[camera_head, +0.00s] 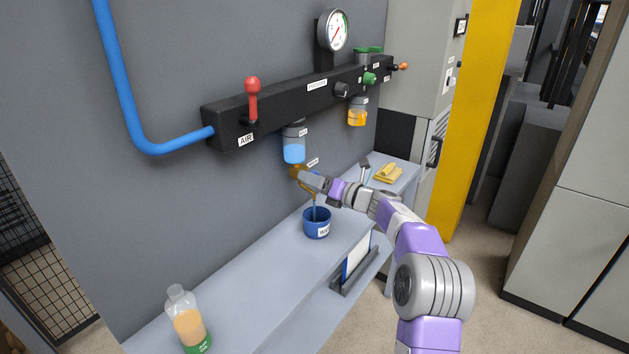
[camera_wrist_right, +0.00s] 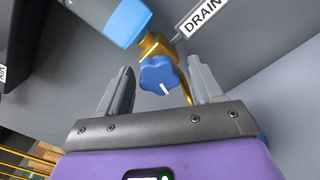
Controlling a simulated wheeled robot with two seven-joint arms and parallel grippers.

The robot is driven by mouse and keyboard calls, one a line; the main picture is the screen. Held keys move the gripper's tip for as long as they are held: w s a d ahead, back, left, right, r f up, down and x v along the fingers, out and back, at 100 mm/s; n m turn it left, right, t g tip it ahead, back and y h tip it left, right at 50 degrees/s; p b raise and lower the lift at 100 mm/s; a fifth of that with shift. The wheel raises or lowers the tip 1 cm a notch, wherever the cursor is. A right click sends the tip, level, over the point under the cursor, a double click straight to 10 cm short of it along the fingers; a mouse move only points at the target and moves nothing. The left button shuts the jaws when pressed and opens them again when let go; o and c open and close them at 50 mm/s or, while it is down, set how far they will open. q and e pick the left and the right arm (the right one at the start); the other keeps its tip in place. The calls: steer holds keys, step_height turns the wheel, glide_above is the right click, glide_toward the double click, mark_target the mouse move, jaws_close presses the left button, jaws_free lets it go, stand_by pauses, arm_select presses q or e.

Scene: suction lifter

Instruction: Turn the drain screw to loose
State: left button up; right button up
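The drain screw is a blue lobed knob (camera_wrist_right: 159,75) with a white line on it, set on a brass fitting (camera_wrist_right: 156,45) below a bowl of blue liquid (camera_wrist_right: 118,18). A DRAIN label (camera_wrist_right: 203,17) is beside it. My right gripper (camera_wrist_right: 163,84) is open, with one finger on each side of the knob and gaps visible. In the head view the right gripper (camera_head: 306,178) covers most of the knob, under the blue bowl (camera_head: 294,146). A blue cup (camera_head: 317,224) stands on the shelf below, with a thin bluish stream or tube above it. My left gripper is not in view.
A black manifold (camera_head: 290,100) on the grey wall carries a red lever (camera_head: 253,98), a gauge (camera_head: 334,30) and an orange-filled bowl (camera_head: 357,112). A bottle (camera_head: 187,318) and a yellow cloth (camera_head: 388,173) are on the shelf (camera_head: 255,275).

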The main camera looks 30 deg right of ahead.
steer(key=shift+s, duration=0.1)
steer(key=v, duration=0.7)
steer(key=shift+s+p, duration=0.15)
steer(key=shift+p, duration=0.3)
steer(key=shift+d, duration=0.1)
